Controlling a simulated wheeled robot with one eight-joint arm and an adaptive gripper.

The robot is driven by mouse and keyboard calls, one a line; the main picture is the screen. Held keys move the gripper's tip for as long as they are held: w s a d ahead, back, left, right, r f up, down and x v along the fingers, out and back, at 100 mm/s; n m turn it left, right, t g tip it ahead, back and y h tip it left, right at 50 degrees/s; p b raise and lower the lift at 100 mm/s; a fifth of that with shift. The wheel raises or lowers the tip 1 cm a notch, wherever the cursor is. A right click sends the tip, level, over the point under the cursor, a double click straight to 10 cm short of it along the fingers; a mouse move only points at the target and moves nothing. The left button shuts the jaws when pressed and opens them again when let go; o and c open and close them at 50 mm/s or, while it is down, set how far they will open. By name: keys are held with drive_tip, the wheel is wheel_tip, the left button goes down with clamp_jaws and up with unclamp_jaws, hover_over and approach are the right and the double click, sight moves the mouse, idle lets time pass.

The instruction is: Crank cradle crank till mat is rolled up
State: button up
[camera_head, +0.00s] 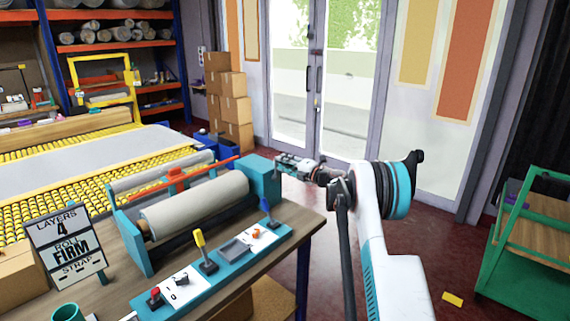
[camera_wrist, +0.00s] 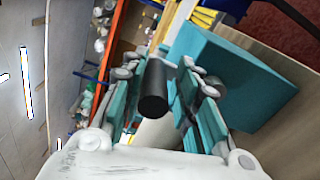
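The teal-framed cradle (camera_head: 132,240) stands on the workbench with a thick pale mat roll (camera_head: 195,205) lying in it. A teal block (camera_head: 262,182) is at its right end and fills the right of the wrist view (camera_wrist: 235,75). My gripper (camera_head: 283,160) is beside this block, at the far right end of the cradle. In the wrist view, the black crank handle (camera_wrist: 153,92) lies between my fingers (camera_wrist: 158,85). The fingers look spread, with a gap showing beside the handle. The rest of the crank is hidden in the head view.
A control strip (camera_head: 215,268) with levers lines the bench's front edge. A sign (camera_head: 66,245) reads "LAYERS 4, ROLL FIRM, STRAP". A yellow roller table (camera_head: 30,228) is at left, a green cart (camera_head: 530,262) at right. The floor between bench and cart is mostly clear.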

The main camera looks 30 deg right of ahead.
drive_tip(key=shift+s+d+r, duration=0.15)
drive_tip(key=shift+r, duration=0.05)
drive_tip(key=v, duration=1.1)
drive_tip(key=shift+s, duration=0.4)
idle(1.1)
